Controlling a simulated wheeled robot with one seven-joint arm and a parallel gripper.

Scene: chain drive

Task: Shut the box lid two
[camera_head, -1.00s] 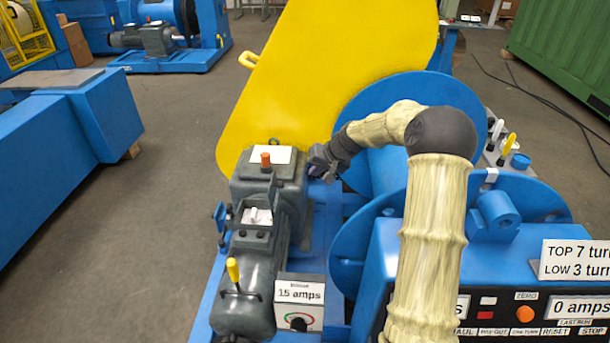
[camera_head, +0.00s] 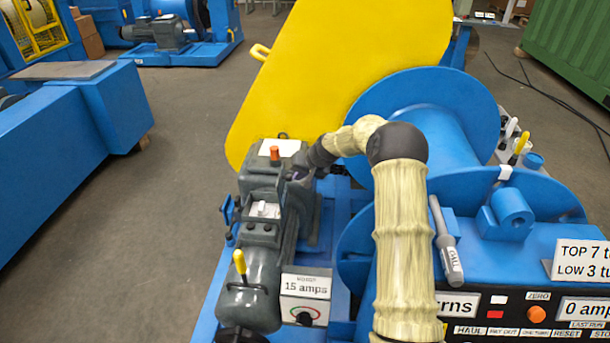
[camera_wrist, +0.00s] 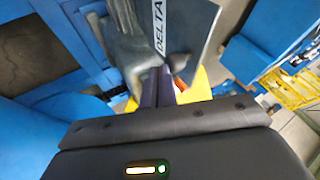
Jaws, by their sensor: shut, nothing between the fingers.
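No lid marked two can be made out for certain. The dark grey gearbox (camera_head: 262,185) stands left of the blue drum, with a white plate and an orange plug on top. My gripper (camera_head: 300,176) is at its right upper side in the head view, small and partly hidden by my wrist. In the wrist view my gripper (camera_wrist: 155,82) is shut and empty, its fingertips close to a grey panel (camera_wrist: 196,30) with a white strip lettered "DELTA". Whether they touch it, and whether this panel is the lid, I cannot tell.
A large yellow guard (camera_head: 340,70) rises behind the gearbox. The blue drum (camera_head: 430,105) is to the right. A grey motor (camera_head: 250,290) with a yellow lever is in front. A grey tool (camera_head: 446,245) lies on the blue console beside my arm.

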